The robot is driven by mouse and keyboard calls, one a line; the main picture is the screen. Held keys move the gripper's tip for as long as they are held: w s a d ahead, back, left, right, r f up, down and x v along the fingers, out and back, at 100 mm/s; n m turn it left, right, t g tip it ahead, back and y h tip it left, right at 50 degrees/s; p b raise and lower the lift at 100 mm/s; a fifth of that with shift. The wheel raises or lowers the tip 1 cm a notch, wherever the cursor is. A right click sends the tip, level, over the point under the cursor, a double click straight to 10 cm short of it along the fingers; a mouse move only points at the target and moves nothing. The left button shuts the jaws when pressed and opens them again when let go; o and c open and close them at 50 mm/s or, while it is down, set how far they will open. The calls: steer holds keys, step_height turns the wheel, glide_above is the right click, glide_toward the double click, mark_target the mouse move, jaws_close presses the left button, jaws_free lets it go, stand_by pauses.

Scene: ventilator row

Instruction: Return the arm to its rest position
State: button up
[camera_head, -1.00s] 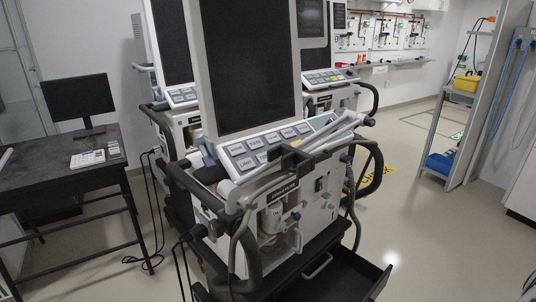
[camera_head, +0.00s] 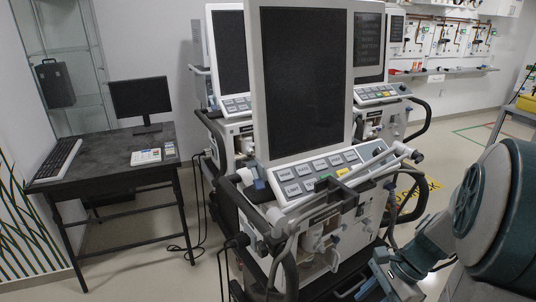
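My arm shows at the lower right of the head view, with a large teal and grey joint and smaller links running down and left to the bottom edge. The links overlap the lower right part of the nearest ventilator (camera_head: 318,166) in the picture; I cannot tell whether they touch it. No gripper fingers are visible, so whether the gripper is open or holds anything is hidden. The ventilator has a large dark screen (camera_head: 302,85), a slanted button panel and hoses on its front.
More ventilators (camera_head: 226,60) stand behind the nearest one. A dark desk (camera_head: 105,160) with a monitor (camera_head: 141,98) and keyboard (camera_head: 56,160) is at left. Cables lie on the floor between them. A shelf rack (camera_head: 525,108) stands at right. Some floor (camera_head: 130,275) in front of the desk is clear.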

steer(key=s+a+r+n+t+h+p, duration=0.1)
steer(key=a+r+n+h+p, duration=0.1)
steer(key=r+n, duration=0.5)
steer(key=s+a+r+n+t+h+p, duration=0.2)
steer(key=a+r+n+h+p, duration=0.1)
steer(key=a+r+n, duration=0.2)
step_height(320, 180, up, 2)
steer(key=n, duration=0.3)
steer(key=shift+a+r+t+h, duration=0.15)
steer(key=shift+a+t+h, duration=0.15)
steer(key=shift+a+h, duration=0.1)
steer(key=shift+s, duration=0.15)
